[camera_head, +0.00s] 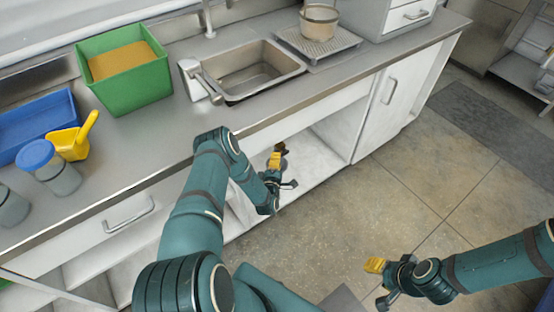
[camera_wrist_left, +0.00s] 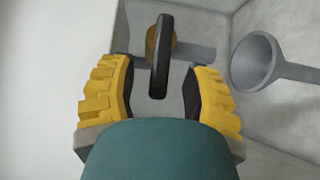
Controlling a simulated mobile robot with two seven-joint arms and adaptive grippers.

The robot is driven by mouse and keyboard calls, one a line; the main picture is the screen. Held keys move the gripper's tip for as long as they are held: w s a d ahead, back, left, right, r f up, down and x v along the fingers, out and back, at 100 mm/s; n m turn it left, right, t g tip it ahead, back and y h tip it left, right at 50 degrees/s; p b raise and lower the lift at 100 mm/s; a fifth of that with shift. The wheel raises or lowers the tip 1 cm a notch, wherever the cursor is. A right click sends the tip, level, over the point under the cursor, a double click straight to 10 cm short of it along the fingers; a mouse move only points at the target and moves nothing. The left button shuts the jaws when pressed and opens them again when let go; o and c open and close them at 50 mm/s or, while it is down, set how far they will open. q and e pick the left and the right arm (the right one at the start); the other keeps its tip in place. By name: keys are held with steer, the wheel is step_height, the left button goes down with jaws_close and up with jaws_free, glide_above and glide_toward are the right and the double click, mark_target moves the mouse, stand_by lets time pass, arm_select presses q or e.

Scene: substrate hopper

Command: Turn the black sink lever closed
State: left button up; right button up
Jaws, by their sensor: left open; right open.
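The black lever (camera_wrist_left: 160,55) shows in the left wrist view, upright in the picture, in front of a brass-coloured valve body (camera_wrist_left: 152,38) on a grey pipe (camera_wrist_left: 200,53). My left gripper (camera_wrist_left: 160,100) is open, with its yellow ridged fingers on either side of the lever's lower end; I cannot tell whether they touch it. In the head view my left gripper (camera_head: 278,165) is in the open space under the counter, below the sink (camera_head: 250,73), and the lever there is too small to make out clearly. My right gripper (camera_head: 380,282) is open and empty above the floor at lower right.
A grey funnel-shaped piece (camera_wrist_left: 255,62) is right of the lever in the left wrist view. On the counter are a green bin (camera_head: 125,85), a blue tray (camera_head: 40,122), a yellow scoop (camera_head: 70,142) and a lidded jar (camera_head: 60,178). The floor (camera_head: 340,220) is clear.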

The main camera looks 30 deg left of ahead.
arm_select(q)
steer(key=shift+x, duration=0.9)
jaws_close()
